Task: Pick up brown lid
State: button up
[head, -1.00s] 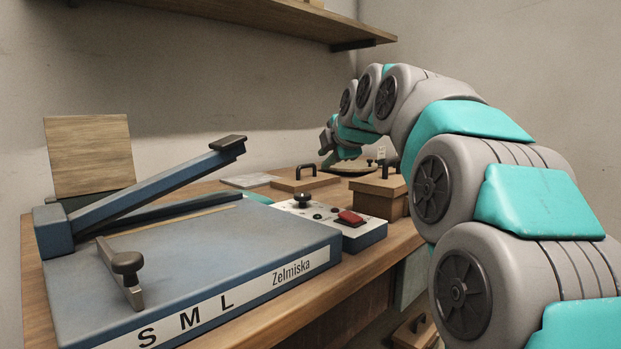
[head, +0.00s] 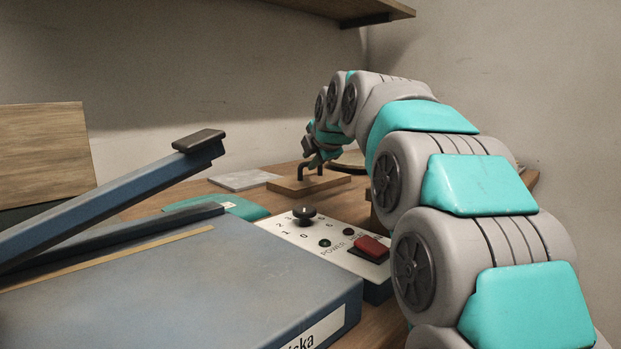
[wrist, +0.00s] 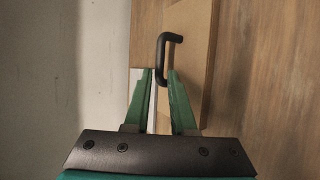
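The brown lid (head: 288,187) is a flat wooden board with a black bracket handle (head: 314,167), lying on the bench beyond the control box. In the wrist view the lid (wrist: 192,50) fills the upper middle, with its black handle (wrist: 164,58) standing up. My gripper (wrist: 160,75) is open, its two green fingers at the lower end of the handle, one to each side. I cannot tell whether they touch it. In the head view my gripper (head: 316,158) is small, right at the handle and partly covering it.
The blue machine (head: 200,285) with its raised lever (head: 110,205) fills the left foreground. A white control box (head: 330,240) with a red switch stands beside it. A grey plate (head: 243,180) lies left of the lid. A shelf (head: 350,10) hangs above, and walls close the back.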

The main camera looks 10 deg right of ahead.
aim_at(306, 164)
jog(key=x, duration=0.4)
jog(key=shift+w+a+f, duration=0.15)
jog(key=shift+w+a, duration=0.05)
jog(key=shift+c, duration=0.2)
grip_shut()
